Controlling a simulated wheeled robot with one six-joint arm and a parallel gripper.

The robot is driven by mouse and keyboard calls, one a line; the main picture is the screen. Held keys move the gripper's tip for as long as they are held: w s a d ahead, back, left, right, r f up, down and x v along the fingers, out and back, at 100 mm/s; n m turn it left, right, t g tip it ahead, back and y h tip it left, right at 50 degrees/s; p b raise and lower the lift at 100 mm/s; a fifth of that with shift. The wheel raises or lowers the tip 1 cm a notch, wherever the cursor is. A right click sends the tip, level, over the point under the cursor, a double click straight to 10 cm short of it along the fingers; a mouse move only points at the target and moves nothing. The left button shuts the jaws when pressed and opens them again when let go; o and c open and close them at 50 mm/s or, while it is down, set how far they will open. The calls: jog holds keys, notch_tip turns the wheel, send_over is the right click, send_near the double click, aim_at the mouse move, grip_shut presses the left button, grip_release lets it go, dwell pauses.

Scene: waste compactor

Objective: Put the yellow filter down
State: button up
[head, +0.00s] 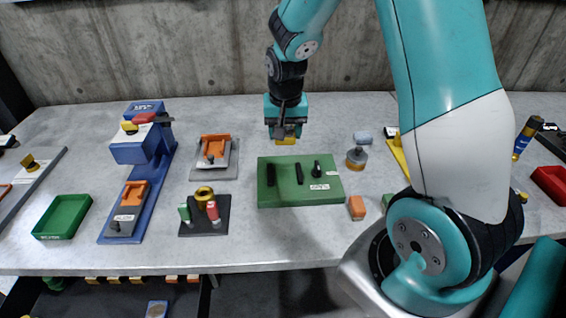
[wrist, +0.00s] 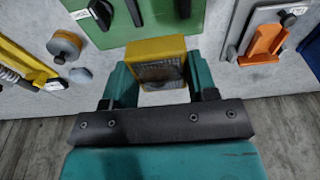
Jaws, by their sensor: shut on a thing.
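The yellow filter (wrist: 157,62) is a small yellow-framed block with a grey mesh face. It sits between the two fingers of my gripper (wrist: 160,85) in the wrist view, and the fingers are shut on it. In the head view my gripper (head: 285,130) points down behind the green board, with the yellow filter (head: 286,141) showing at its lower end. The filter appears held above the grey table; the exact gap beneath it cannot be told.
A green board (head: 330,188) with black parts lies in front of my gripper. A grey plate with an orange bracket (head: 214,146) is to the left. Bare table (head: 262,112) lies around the gripper, with a concrete wall behind.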

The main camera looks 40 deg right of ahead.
notch_tip(320, 180, down, 11)
jog(key=shift+f+p, duration=0.1)
jog(key=shift+p, duration=0.5)
